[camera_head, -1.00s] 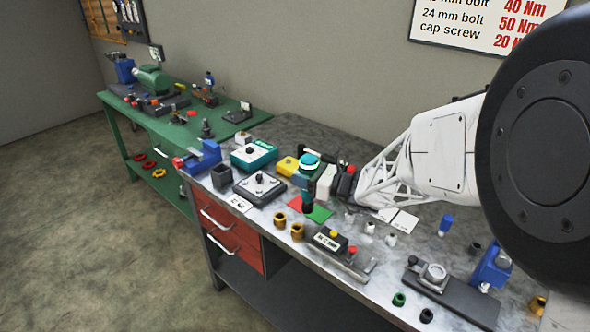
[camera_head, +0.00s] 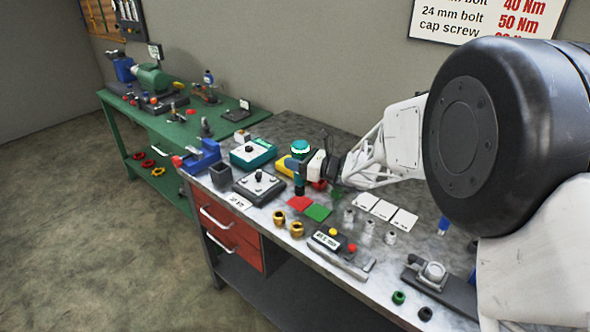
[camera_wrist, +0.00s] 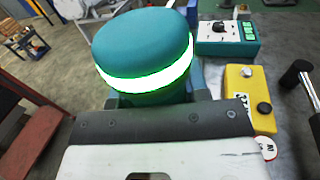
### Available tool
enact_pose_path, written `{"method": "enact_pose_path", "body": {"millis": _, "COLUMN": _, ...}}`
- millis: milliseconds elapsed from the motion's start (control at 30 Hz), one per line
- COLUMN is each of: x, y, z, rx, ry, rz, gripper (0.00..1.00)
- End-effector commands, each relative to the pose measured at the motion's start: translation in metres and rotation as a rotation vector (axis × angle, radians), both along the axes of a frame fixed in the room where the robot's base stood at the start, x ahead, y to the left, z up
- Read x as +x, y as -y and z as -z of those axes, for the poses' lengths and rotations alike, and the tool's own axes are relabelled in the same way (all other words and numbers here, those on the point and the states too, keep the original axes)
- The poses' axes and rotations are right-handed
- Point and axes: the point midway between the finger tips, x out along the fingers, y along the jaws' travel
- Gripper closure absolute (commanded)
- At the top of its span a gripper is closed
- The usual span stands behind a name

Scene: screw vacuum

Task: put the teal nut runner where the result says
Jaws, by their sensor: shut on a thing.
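The teal nut runner (camera_head: 300,147) is upright in my gripper (camera_head: 308,162), its dark lower end pointing down just behind the red pad (camera_head: 300,203). Its teal top and a bright green-white glowing band fill the upper left of the wrist view (camera_wrist: 145,45). My gripper is shut on its body; the fingertips are mostly hidden. The green pad (camera_head: 318,212) lies beside the red pad. I cannot tell whether the tool's lower end touches the bench.
A teal-and-white box (camera_head: 253,153), a yellow box (camera_head: 287,166) and a grey plate fixture (camera_head: 260,187) stand close by. Brass sockets (camera_head: 280,218), white cards (camera_head: 382,210) and a black display unit (camera_head: 327,238) are on the bench. A sign (camera_head: 487,18) hangs above.

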Motion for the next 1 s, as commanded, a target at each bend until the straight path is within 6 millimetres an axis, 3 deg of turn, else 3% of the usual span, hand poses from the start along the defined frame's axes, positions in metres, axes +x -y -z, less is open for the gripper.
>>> {"method": "enact_pose_path", "body": {"millis": 400, "x": 0.000, "y": 0.000, "z": 0.032, "rx": 0.000, "ry": 0.000, "rz": 0.000, "gripper": 1.00}}
{"method": "enact_pose_path", "body": {"millis": 1000, "x": 0.000, "y": 0.000, "z": 0.039, "rx": 0.000, "ry": 0.001, "rz": 0.000, "gripper": 1.00}}
